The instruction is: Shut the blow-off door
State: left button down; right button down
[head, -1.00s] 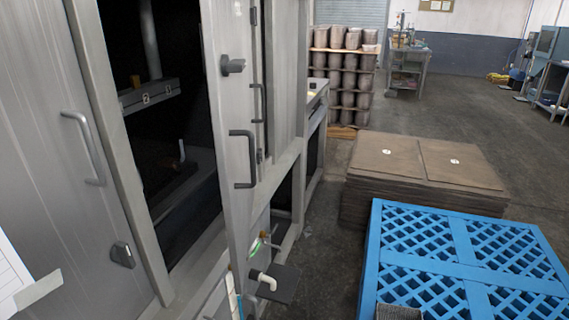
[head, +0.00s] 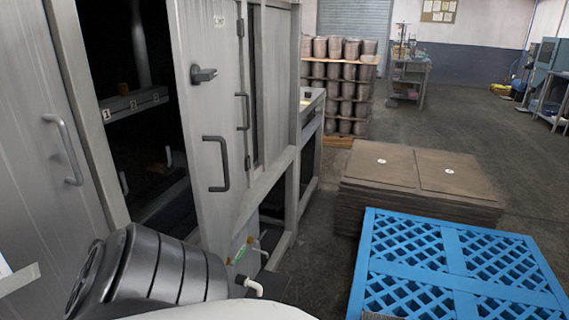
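The blow-off door (head: 205,130) is a grey metal door on the machine at the left in the head view. It has a dark D-shaped handle (head: 224,165) and a latch knob (head: 203,74) above it. The door stands open, with the dark machine interior (head: 130,85) showing to its left. A dark ribbed part of my arm and a white link fill the bottom left, below and left of the handle and apart from it in the picture. Neither gripper's fingers are in view.
A blue lattice pallet (head: 455,215) lies at the lower right, with a stack of brown sheets (head: 400,180) behind it. Brown cylinders (head: 345,75) are stacked at the back. Bare floor runs between the machine and the pallet. A white pipe elbow (head: 249,285) sticks out below the door.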

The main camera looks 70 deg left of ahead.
aim_at(204, 34)
jog(key=i, duration=0.4)
jog(key=u, duration=1.05)
